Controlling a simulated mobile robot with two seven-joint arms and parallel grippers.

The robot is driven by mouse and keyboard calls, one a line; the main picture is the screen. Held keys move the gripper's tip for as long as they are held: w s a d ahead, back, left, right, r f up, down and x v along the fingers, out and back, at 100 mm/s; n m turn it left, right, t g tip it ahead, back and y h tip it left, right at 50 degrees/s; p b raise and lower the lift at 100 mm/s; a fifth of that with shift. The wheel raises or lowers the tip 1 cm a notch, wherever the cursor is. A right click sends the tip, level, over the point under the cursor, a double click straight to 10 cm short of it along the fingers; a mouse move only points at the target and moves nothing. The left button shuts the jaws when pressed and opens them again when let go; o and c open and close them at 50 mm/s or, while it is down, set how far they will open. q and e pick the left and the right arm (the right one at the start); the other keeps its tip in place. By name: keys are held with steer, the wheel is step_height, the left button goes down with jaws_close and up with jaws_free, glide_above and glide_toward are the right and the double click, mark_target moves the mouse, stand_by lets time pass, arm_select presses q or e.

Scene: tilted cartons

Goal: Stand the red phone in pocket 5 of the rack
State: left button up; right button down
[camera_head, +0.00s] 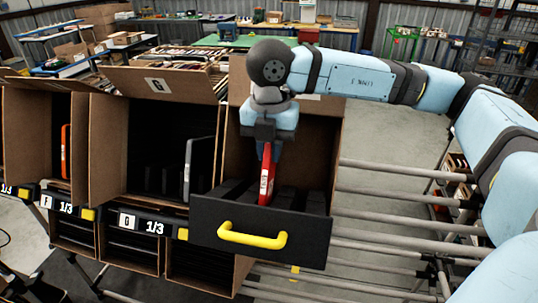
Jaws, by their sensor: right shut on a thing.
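The red phone (267,180) hangs upright, slightly tilted, below my right gripper (266,147). The gripper is shut on its upper end. The phone's lower end is down among the black dividers of the rack (314,202), which sits in the right-hand carton (323,138) behind a dark front panel with a yellow handle (252,238). Whether the phone touches the pocket floor is hidden by that panel. No pocket number can be read there. My left gripper is not in view.
The middle carton (109,143), labelled G, holds a grey phone (192,168) among black dividers. The left carton (28,130) holds an orange item (66,151). Metal rails (405,200) run to the right. Carton walls stand close around my right gripper.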

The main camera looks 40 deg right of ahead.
steer(key=shift+w+d+r+p, duration=0.2)
steer(key=shift+d+r, duration=0.05)
steer(key=shift+r, duration=0.35)
steer(key=shift+w+d+r+p, duration=0.2)
steer(key=shift+d+r, duration=0.05)
steer(key=shift+r, duration=0.3)
steer(key=shift+w+d+r+p, duration=0.2)
steer(key=shift+d+r, duration=0.05)
steer(key=shift+r, duration=0.35)
